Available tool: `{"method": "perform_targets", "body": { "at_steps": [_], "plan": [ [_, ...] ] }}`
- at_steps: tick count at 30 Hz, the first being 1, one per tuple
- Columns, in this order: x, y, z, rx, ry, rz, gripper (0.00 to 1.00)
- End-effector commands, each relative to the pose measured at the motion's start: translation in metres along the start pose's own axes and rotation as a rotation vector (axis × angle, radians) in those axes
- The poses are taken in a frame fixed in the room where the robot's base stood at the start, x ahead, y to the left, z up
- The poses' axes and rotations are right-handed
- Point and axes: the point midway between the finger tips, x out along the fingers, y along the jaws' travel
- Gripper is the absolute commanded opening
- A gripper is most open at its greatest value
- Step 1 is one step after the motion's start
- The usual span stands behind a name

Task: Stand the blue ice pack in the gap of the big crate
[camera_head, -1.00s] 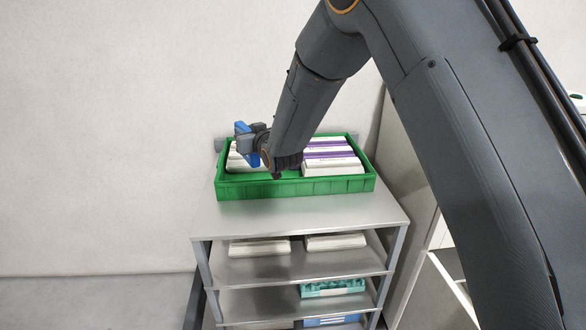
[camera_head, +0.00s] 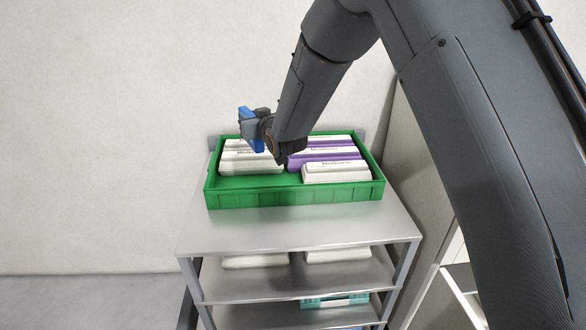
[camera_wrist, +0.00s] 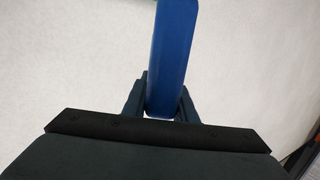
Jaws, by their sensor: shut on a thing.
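The blue ice pack (camera_head: 246,117) is held in my gripper (camera_head: 258,126), above the back left part of the big green crate (camera_head: 295,199). In the wrist view the ice pack (camera_wrist: 172,60) stands out from between the two dark fingers of my gripper (camera_wrist: 161,105), which are shut on it. The crate stands on the top of a metal rack. White cartons (camera_head: 250,167) fill its back left, and white and purple cartons (camera_head: 336,172) fill its right side. A bare green patch of floor shows at the front left. My arm hides part of the crate's middle and back.
The metal rack's top (camera_head: 300,232) is bare in front of the crate. Lower shelves hold pale cartons (camera_head: 255,260) and a teal tray (camera_head: 334,300). A pale wall stands behind, and a white panel stands close to the right.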

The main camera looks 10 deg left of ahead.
Motion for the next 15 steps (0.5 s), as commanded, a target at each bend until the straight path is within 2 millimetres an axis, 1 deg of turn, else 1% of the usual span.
{"method": "perform_targets", "body": {
  "at_steps": [8, 15],
  "plan": [
    [0.007, 0.003, 0.016, 0.000, 0.002, 0.000, 0.00],
    [0.016, 0.007, 0.039, 0.000, 0.002, 0.000, 0.00]
  ]
}}
